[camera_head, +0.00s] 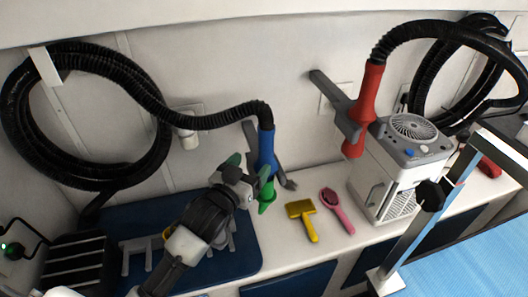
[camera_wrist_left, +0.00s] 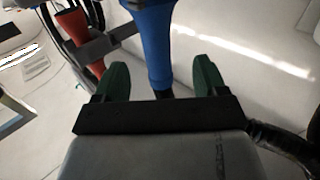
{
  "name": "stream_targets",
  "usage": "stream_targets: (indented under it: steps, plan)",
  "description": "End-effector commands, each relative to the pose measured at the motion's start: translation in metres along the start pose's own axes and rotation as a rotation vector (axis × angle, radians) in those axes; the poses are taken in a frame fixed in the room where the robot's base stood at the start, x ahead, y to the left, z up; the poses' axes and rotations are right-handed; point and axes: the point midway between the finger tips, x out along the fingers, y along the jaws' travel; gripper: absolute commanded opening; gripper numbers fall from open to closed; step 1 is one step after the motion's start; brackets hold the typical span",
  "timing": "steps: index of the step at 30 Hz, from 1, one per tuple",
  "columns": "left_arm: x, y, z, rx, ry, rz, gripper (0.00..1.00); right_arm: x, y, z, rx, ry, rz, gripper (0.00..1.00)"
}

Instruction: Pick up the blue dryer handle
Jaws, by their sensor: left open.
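The blue dryer handle (camera_head: 266,148) hangs upright against the back wall, on the end of a black hose and beside a grey bracket. My left gripper (camera_head: 250,174) is at its lower part in the head view, with green fingers spread open. In the left wrist view the blue handle (camera_wrist_left: 152,40) runs down between the two open fingers of my left gripper (camera_wrist_left: 161,78), with a visible gap on each side. Whether it is fully between the fingertips or just beyond them I cannot tell. My right gripper is not in view.
A red dryer handle (camera_head: 366,100) hangs in a grey bracket near a white-grey machine (camera_head: 400,165). A yellow brush (camera_head: 303,214) and pink brush (camera_head: 337,207) lie on the white counter. A coiled black hose (camera_head: 75,170) hangs left, above a dark blue mat (camera_head: 240,250).

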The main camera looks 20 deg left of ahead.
Motion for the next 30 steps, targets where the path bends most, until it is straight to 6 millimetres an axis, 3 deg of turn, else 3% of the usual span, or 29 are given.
stream_targets:
  steps: [18,27,30]
  plan:
    - [0.066,0.005,-0.001,0.000,-0.002,-0.001,0.72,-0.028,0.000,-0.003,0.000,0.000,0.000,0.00]
    - [0.071,0.006,0.001,0.000,-0.002,-0.001,0.72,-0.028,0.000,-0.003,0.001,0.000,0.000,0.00]
    - [0.071,0.005,0.001,0.000,-0.002,-0.001,0.60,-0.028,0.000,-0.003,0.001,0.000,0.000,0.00]
